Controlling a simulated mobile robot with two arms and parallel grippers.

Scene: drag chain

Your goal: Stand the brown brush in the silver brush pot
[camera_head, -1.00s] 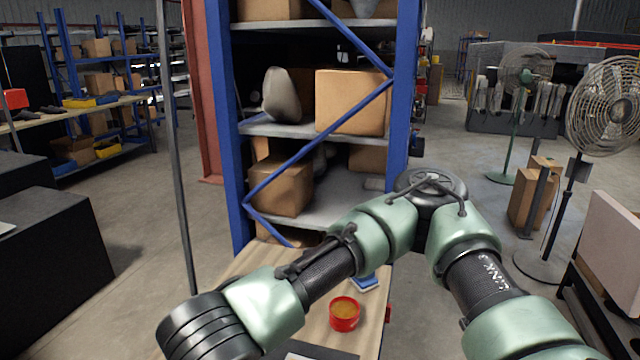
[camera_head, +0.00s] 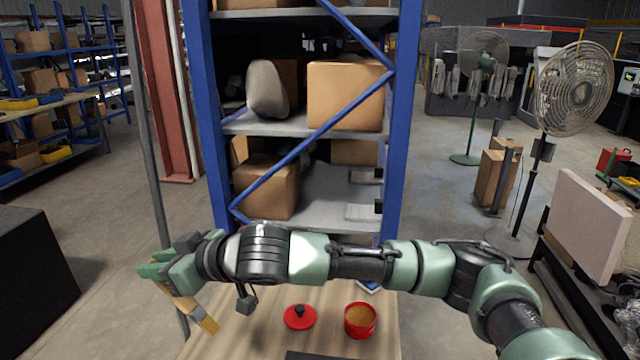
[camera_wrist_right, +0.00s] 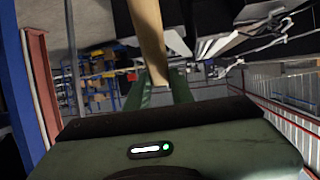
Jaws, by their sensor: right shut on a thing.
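My right gripper (camera_head: 163,278) is at the left of the head view, over the left edge of the wooden table (camera_head: 255,335). It is shut on a long light-brown piece, which looks like the brown brush (camera_head: 190,306). The brush slants down to the right from the fingers, its lower end over the table's left edge. In the right wrist view the brush (camera_wrist_right: 148,35) stands out from between the green fingers (camera_wrist_right: 158,84). I see no silver brush pot in these views. My left gripper is not in view.
A red pot (camera_head: 360,321) with brown contents and a red lid (camera_head: 300,318) with a black knob sit on the table. A dark flat thing (camera_head: 318,355) lies at the front edge. A blue-framed shelf (camera_head: 395,150) with boxes stands behind. A thin grey pole (camera_head: 150,150) rises at left.

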